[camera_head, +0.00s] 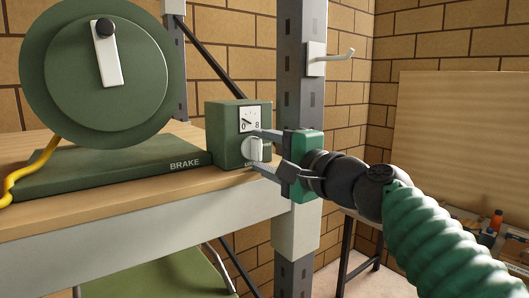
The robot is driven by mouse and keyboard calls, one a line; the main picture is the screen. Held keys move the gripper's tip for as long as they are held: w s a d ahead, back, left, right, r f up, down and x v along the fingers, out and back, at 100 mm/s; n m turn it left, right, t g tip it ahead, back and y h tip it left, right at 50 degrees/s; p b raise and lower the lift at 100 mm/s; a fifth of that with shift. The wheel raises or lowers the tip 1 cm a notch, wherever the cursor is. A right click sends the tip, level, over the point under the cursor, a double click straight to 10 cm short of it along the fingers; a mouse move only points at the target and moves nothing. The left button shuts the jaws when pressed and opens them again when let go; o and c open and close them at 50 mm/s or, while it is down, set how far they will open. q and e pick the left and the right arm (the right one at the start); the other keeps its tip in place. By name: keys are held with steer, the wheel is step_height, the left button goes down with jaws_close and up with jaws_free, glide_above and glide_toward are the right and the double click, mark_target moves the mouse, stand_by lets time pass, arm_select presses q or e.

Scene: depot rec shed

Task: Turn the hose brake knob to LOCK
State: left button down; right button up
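The hose brake knob (254,149) is a white knob on the front of a small green box (224,135). A small dial (250,119) marked 0 and 8 sits above it. I see no clear contact with the knob. My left gripper is not in view.
A green hose reel (105,75) with a white crank stands on a green base (105,172) marked BRAKE, on a wooden shelf (110,203). A yellow hose (28,172) hangs at the left. A grey post (302,85) with a hook (335,57) rises just behind my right gripper.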

steer(key=shift+o, duration=1)
steer(key=shift+f, duration=0.1)
steer(key=shift+f, duration=0.1)
